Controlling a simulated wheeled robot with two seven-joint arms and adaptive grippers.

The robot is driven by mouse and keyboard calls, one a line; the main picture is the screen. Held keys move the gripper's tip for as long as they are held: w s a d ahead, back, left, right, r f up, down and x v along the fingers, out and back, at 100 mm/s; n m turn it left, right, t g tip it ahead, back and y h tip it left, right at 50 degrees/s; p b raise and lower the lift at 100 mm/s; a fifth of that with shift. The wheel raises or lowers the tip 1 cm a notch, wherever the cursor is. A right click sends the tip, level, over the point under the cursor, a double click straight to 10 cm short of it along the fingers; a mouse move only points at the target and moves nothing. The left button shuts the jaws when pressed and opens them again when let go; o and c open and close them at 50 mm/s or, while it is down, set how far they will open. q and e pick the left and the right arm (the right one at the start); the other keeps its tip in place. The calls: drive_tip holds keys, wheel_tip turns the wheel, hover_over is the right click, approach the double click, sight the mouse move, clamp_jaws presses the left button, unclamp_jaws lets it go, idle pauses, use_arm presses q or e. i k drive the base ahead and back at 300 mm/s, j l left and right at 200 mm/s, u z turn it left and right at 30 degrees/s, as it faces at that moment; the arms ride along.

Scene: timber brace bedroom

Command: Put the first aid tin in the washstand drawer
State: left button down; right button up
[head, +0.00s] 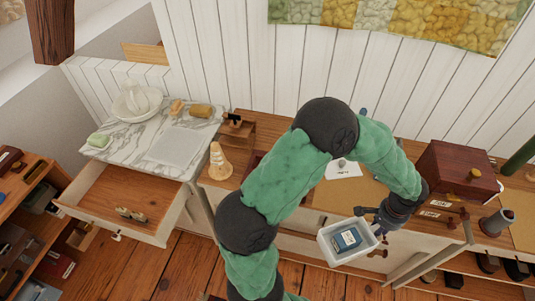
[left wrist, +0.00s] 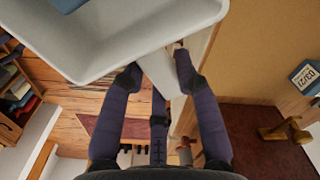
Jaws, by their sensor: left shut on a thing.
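The washstand (head: 128,150) has a marble top and stands at the left in the head view. Its drawer (head: 108,188) is pulled open, with a small item (head: 131,215) near its front. My left gripper (head: 376,222) is shut on the edge of a white open container (head: 327,246), held at the front of the desk. A blue box with a pale label (head: 347,239) lies in it; I cannot read whether this is the first aid tin. In the left wrist view, the fingers (left wrist: 157,65) pinch a tab of the container (left wrist: 130,45). My right gripper is not in view.
A basin (head: 136,103) and a green soap (head: 98,140) stand on the washstand. A shelf unit (head: 28,200) is at far left. Most of the drawer is empty.

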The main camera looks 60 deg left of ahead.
sight(121, 193)
drive_tip(key=k+j+u, duration=0.1)
drive_tip(key=u, duration=2.2)
drive_tip(key=i+j, duration=0.15)
drive_tip(key=j, duration=0.2)
drive_tip(key=i+j, duration=0.15)
drive_tip(key=j, duration=0.2)
drive_tip(key=i+j, duration=0.1)
drive_tip(key=j, duration=0.3)
drive_tip(key=i+j+u, duration=0.1)
drive_tip(key=j, duration=0.25)
drive_tip(key=i, duration=0.05)
